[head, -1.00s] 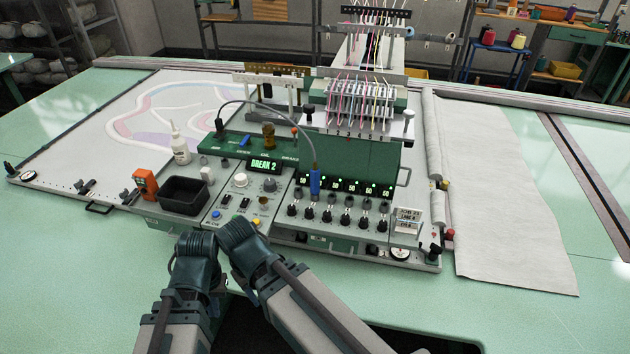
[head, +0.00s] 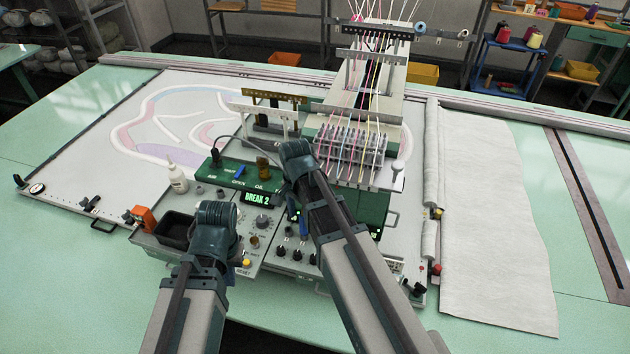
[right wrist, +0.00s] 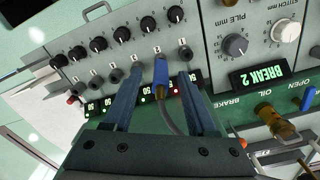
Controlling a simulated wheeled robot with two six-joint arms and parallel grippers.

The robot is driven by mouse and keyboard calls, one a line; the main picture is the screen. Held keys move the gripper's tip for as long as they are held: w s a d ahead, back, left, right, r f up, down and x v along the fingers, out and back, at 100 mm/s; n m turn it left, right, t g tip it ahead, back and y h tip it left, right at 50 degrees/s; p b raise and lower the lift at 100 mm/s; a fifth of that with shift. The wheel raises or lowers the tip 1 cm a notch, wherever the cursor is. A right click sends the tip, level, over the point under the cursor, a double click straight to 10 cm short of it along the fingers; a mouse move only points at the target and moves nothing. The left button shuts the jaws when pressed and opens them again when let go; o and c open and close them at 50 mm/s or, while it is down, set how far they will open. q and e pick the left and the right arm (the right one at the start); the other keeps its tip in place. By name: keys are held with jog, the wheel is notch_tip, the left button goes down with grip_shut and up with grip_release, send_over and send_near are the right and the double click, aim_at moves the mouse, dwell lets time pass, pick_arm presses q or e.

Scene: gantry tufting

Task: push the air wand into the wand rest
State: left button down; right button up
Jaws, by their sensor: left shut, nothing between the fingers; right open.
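The air wand, a blue handle with a grey hose, shows in the right wrist view (right wrist: 161,72) with its tip end at one socket in the row under the black knobs. It also shows in the head view (head: 303,226), partly behind my right arm. My right gripper (right wrist: 158,80) is open, with one finger on each side of the wand. In the head view my right gripper (head: 297,158) is over the panel, its fingers hidden. My left gripper (head: 214,222) is shut and empty by the black tray. I cannot tell which part is the wand rest.
A white bottle (head: 177,179) and a black tray (head: 175,230) stand at the left. The threaded tufting head (head: 350,145) is close behind my right gripper.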

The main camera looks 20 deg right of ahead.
jog(key=shift+w+d+r+m, duration=0.6)
jog(key=shift+d, duration=0.15)
pick_arm(q)
jog(key=shift+w+d+r, duration=0.2)
jog(key=shift+d+r, duration=0.05)
jog(key=shift+r, duration=0.25)
jog(key=shift+f, duration=0.1)
pick_arm(e)
jog(key=shift+f, duration=0.15)
notch_tip(320, 180, down, 9)
jog(key=b, duration=0.8)
jog(key=shift+b, duration=0.35)
jog(key=shift+s+a+r, duration=0.1)
jog(key=shift+s+r, duration=0.1)
jog(key=shift+s, duration=0.05)
pick_arm(q)
notch_tip(320, 180, down, 9)
jog(key=shift+s, duration=0.15)
pick_arm(e)
jog(key=shift+w, duration=0.1)
grip_shut()
